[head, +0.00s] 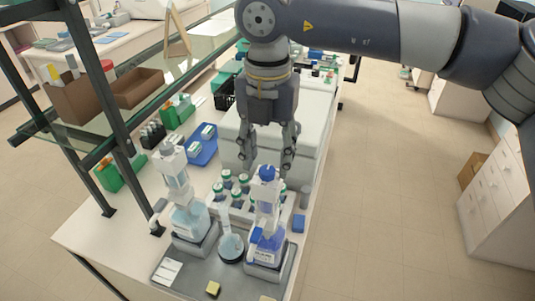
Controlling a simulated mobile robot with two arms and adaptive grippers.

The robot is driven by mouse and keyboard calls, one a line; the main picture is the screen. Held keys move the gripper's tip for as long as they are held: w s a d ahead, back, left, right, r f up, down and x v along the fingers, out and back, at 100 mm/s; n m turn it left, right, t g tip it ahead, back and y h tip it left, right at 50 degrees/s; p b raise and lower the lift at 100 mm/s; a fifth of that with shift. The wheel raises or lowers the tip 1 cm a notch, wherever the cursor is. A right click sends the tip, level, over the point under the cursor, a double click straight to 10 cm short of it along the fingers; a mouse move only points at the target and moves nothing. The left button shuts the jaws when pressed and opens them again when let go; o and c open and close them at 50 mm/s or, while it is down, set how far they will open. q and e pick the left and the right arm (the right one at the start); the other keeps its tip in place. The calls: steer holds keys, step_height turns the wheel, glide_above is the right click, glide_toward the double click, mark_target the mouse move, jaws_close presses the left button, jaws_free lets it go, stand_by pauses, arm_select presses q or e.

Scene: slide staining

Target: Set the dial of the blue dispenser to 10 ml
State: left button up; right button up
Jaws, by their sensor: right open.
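The blue dispenser (267,245) is a bottle of blue liquid with a white pump head and a blue cap (267,172) on top. It stands upright on the grey tray (198,285) near the front of the bench. Its dial is too small to make out. My right gripper (266,166) points down, with its fingers spread and nothing between them. In the picture its fingertips are just above and around the blue cap; I cannot tell whether they touch it. My left gripper is not in view.
A second dispenser (190,222) with pale liquid stands to the left. A flask (231,246) stands between the two bottles. Several green-capped bottles (226,178) are close behind. A glass shelf on dark posts (115,110) borders the left. Open floor (390,200) lies right of the bench.

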mark_target(267, 173)
steer(key=shift+f, duration=1.2)
steer(key=c, duration=1.1)
steer(key=shift+o, duration=0.2)
